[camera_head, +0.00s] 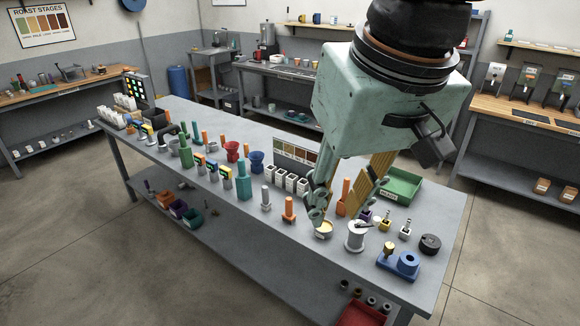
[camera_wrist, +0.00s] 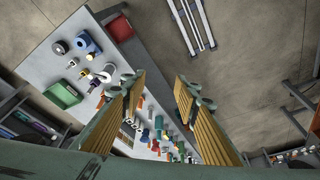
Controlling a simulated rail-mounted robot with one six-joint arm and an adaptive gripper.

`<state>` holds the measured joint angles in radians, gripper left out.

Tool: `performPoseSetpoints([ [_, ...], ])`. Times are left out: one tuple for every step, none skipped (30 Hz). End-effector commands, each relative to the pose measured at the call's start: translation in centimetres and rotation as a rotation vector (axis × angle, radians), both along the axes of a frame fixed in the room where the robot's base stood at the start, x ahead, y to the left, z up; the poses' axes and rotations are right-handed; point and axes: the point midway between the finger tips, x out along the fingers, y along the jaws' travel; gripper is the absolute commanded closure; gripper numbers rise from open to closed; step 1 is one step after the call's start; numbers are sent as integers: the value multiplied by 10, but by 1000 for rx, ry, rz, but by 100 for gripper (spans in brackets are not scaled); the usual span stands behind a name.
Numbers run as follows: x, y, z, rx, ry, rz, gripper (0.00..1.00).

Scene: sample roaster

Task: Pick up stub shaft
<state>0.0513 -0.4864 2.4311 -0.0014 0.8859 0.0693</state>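My gripper (camera_head: 347,197) hangs over the right half of the grey bench with its two ribbed fingers spread wide and nothing between the tips; the wrist view also shows the gap (camera_wrist: 162,88). Several upright stepped posts stand on the bench, and I cannot tell for sure which is the stub shaft. An orange post (camera_head: 289,210) and a pale grey post (camera_head: 266,199) stand left of my gripper. Another orange post (camera_head: 343,195) shows between the fingers in the head view, partly hidden. In the wrist view the posts are small, low between the fingers.
A white spool-like cylinder (camera_head: 356,236), a blue fixture (camera_head: 398,265) and a black disc (camera_head: 430,244) stand at the right end. A green tray (camera_head: 403,186) is behind. White cups (camera_head: 291,182) and a colour-swatch board (camera_head: 297,157) stand mid-bench. Pieces crowd the left half.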

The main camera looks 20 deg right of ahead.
Motion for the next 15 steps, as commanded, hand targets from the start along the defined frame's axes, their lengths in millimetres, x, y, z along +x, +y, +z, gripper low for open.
performPoseSetpoints([
  [9,-3,1,3,6,-18,72],
  [13,-5,2,5,9,-28,72],
  [19,-7,2,8,12,-43,72],
  [24,-9,3,10,15,-54,72],
  [29,-11,3,12,17,-65,72],
  [35,-14,4,14,21,-78,72],
  [40,-16,4,17,24,-89,72],
  [44,-18,4,19,27,-100,72],
  [51,-21,4,22,30,-114,72],
  [55,-23,4,23,33,-125,72],
  [60,-25,4,25,35,-135,72],
  [66,-28,4,28,40,-149,72],
  [71,-30,4,30,42,-160,72],
  [75,-33,4,32,44,-172,72],
  [82,-36,3,34,48,-186,72],
])
